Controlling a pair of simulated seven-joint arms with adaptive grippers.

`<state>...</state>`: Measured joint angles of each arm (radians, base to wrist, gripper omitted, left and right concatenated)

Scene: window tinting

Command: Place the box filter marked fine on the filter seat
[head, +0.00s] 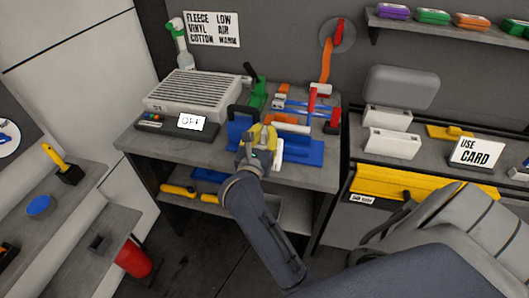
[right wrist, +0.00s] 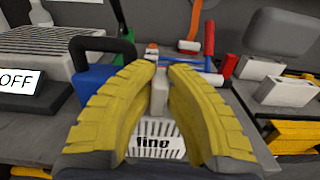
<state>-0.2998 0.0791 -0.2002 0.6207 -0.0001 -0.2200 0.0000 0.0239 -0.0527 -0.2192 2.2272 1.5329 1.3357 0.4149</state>
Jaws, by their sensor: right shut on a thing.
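The box filter marked fine (right wrist: 155,145) shows in the right wrist view as a white slatted block with a black "fine" label and a pale upright grip. My right gripper (right wrist: 158,72) has its yellow fingers shut on that grip. In the head view my right gripper (head: 264,134) is over the workbench, in front of the blue tools, and mostly hides the filter. A grey slatted unit (head: 196,92) stands at the bench's back left, with an "OFF" sign (head: 192,122) before it. I cannot tell which part is the filter seat. My left gripper is not in view.
A blue tool with a black handle (right wrist: 92,76) stands close left of the fingers. A blue block (head: 303,152) is just right of the gripper. Red, orange and green tools crowd the bench behind. The bench's front left (head: 160,145) is clear.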

